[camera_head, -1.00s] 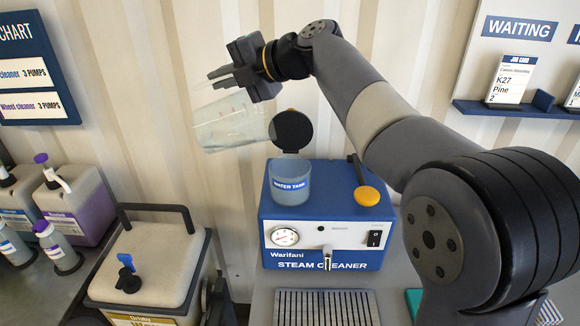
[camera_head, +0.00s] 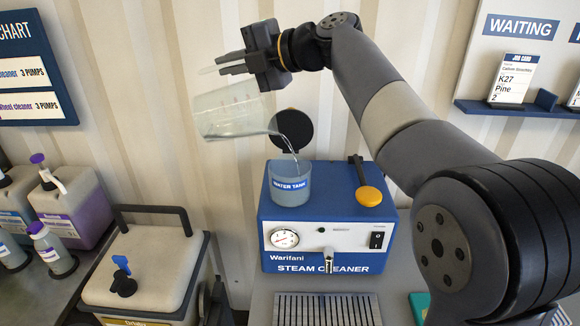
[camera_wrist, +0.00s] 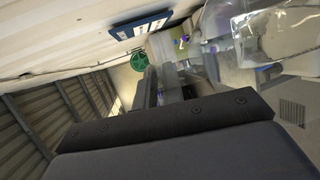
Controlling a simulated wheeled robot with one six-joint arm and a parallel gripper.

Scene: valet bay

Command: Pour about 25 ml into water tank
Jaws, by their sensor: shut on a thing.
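My gripper (camera_head: 232,64) is shut on a clear measuring jug (camera_head: 232,112), which it holds in the air, tilted with its mouth to the right. The jug also shows at the upper right of the wrist view (camera_wrist: 262,35), close to the lens. A thin stream of clear liquid (camera_head: 286,140) runs from its lip down into the open water tank (camera_head: 290,186). The tank is a translucent cup on top of the blue steam cleaner (camera_head: 322,225). Its dark round lid (camera_head: 294,124) stands open behind it. The level inside the tank is hard to read.
A yellow-ended black lever or cap (camera_head: 368,195) sits right of the tank. A beige lidded container (camera_head: 145,262) with a blue tap and pump bottles (camera_head: 75,205) stand left. A shelf with job cards (camera_head: 520,106) hangs at the right.

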